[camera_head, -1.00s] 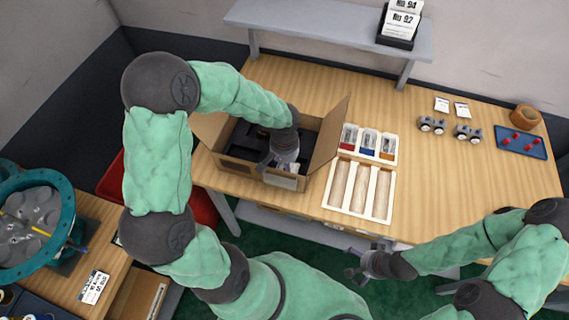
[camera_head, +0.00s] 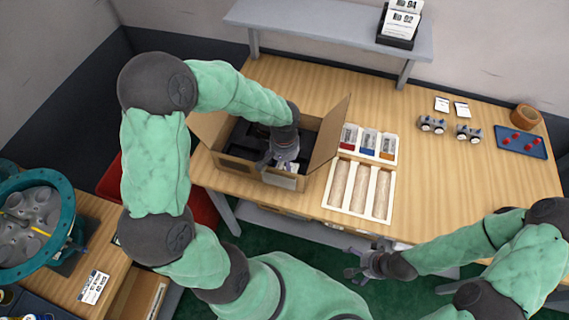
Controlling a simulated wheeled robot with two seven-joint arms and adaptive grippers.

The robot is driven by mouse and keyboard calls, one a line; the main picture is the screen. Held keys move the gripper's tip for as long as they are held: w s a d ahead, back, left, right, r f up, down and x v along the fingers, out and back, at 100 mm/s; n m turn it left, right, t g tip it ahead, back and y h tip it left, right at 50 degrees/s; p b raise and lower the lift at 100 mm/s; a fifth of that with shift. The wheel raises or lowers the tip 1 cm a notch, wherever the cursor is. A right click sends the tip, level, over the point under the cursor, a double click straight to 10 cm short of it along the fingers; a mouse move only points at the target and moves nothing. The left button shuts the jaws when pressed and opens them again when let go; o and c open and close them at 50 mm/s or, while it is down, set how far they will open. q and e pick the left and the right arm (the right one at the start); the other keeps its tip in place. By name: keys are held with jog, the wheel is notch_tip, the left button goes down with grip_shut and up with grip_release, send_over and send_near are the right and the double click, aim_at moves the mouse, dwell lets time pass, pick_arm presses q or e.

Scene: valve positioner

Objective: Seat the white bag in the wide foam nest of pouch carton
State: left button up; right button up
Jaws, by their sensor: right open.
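The pouch carton (camera_head: 228,168) is an open brown box with dark foam inside, on the wooden table left of centre. My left gripper (camera_head: 277,166) reaches down into it at the near right part. A small whitish patch (camera_head: 289,168) shows by its fingers; it may be the white bag, but I cannot tell whether it is held. The gripper and arm hide much of the foam, so the wide nest is not clear. My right gripper (camera_head: 362,266) is open and empty, in front of the table's near edge.
A white tray (camera_head: 328,191) with tan rolls and a tray of coloured packets (camera_head: 368,143) stand right of the carton's raised flap (camera_head: 331,133). Metal fittings, a blue tray (camera_head: 521,141) and a wooden bowl (camera_head: 527,116) lie far right. A teal-rimmed round fixture (camera_head: 68,205) stands left.

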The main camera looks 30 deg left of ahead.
pick_arm(q)
notch_tip(320, 180, up, 11)
dwell(0.4)
jog(key=shift+r, duration=0.15)
